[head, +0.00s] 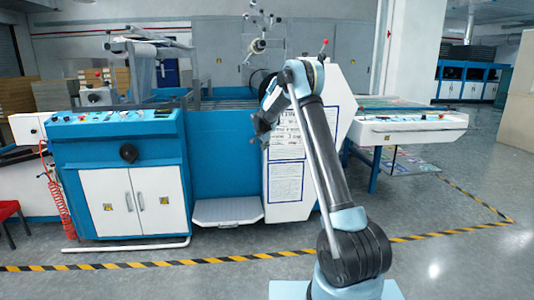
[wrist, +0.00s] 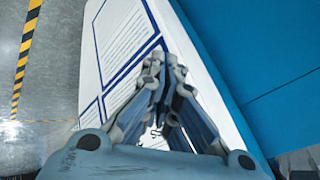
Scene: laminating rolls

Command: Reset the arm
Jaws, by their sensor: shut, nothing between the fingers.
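My gripper (wrist: 158,68) points up in the wrist view with its fingertips together and nothing between them. In the head view my arm rises from the lower right, bends at the top, and the gripper (head: 257,137) hangs down at the left of the bend. It is in front of the blue and white laminating machine (head: 225,150), by the left edge of its white panel with printed notices. The gap between the gripper and the machine cannot be told.
A white double-door cabinet (head: 130,203) with a blue control top stands at the left. A white step (head: 227,211) sits low in front of the machine. A side table (head: 410,127) extends right. Yellow-black tape (head: 150,264) marks the grey floor, which is clear in front.

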